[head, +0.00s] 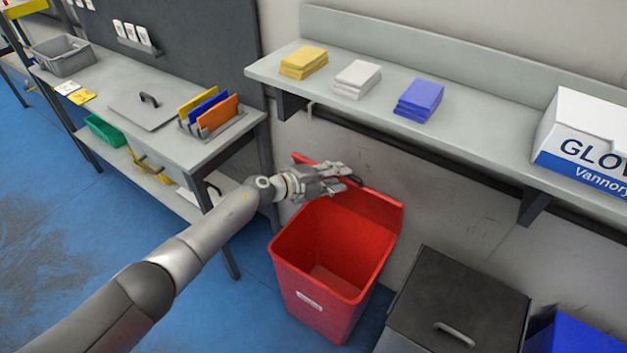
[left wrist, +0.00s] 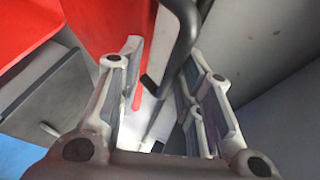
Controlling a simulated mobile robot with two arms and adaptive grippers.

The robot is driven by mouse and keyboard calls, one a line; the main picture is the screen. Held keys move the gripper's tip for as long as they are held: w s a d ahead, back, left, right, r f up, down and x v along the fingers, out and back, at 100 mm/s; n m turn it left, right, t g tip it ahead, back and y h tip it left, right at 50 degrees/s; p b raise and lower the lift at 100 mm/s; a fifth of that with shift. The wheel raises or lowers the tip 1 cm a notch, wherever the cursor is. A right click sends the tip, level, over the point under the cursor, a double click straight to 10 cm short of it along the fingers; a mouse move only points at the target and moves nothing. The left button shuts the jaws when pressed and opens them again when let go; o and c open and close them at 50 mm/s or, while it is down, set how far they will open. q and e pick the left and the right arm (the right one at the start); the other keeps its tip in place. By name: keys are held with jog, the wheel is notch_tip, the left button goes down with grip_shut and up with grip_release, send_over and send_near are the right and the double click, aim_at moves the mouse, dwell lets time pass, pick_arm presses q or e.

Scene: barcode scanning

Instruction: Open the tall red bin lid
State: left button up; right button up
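The tall red bin (head: 325,245) stands on the floor by the wall with its mouth open and its inside visible. Its red lid (head: 380,204) is swung up and tilted back toward the wall. The lid's dark handle (head: 353,179) is at my left gripper (head: 325,180), which partly covers the lid. In the left wrist view, the dark curved handle (left wrist: 183,40) passes between the spread fingers of my left gripper (left wrist: 165,58). The fingers look apart, not closed on it. Red bin surface (left wrist: 105,25) shows beyond them. My right gripper is not in view.
A dark lidded bin (head: 455,300) and a blue bin (head: 575,335) stand to the right. A wall shelf (head: 470,135) with coloured stacks and a glove box (head: 590,145) hangs above. A grey workbench (head: 190,145) is left. Blue floor (head: 60,230) is clear at left.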

pick_arm(q)
jog(key=v, duration=1.1)
